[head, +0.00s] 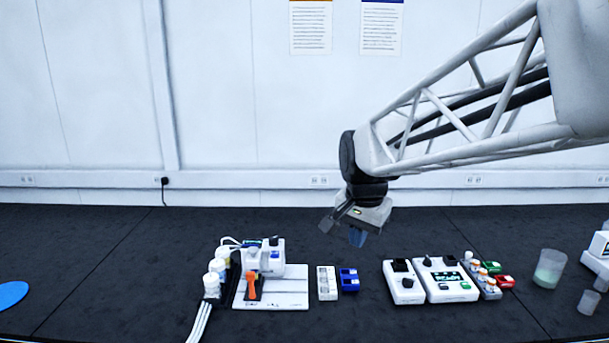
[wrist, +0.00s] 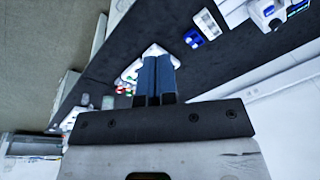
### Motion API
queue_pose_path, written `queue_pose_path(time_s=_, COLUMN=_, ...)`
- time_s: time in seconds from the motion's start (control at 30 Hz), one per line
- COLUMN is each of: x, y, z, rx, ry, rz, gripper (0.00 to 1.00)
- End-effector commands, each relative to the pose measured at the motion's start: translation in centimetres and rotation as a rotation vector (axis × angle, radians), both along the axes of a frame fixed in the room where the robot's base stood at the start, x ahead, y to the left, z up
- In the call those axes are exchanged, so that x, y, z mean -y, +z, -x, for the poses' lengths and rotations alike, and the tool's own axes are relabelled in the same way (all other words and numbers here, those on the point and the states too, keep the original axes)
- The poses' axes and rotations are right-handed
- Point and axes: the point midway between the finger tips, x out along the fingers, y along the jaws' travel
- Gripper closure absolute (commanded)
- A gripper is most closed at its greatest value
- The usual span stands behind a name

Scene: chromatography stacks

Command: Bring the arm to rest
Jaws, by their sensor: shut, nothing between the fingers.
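My gripper (head: 358,238) hangs in the air above the dark bench in the head view, near the middle of the picture. It is empty. In the wrist view its two blue fingers (wrist: 155,78) lie side by side, shut with nothing between them. My arm reaches in from the upper right in the head view. The gripper is apart from everything on the bench.
Below on the bench (head: 120,260) are a white chromatography unit with an orange lever (head: 252,286), a blue block (head: 349,280), two white control boxes (head: 445,279), small vials and a beaker (head: 549,268). A blue disc (head: 11,294) lies far left.

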Motion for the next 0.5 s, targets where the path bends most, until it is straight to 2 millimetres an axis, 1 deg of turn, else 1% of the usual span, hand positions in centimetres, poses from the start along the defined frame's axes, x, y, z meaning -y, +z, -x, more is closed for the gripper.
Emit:
queue_pose_path(time_s=0.03, x=0.6, y=0.0, z=1.3, rx=0.004, ry=0.023, rz=0.005, gripper=1.0)
queue_pose_path(time_s=0.23, x=2.6, y=-0.5, z=6.1, rx=0.021, ry=0.133, rz=0.03, gripper=1.0)
queue_pose_path(time_s=0.5, x=4.9, y=-2.0, z=12.4, rx=0.038, ry=0.281, rz=0.066, gripper=1.0)
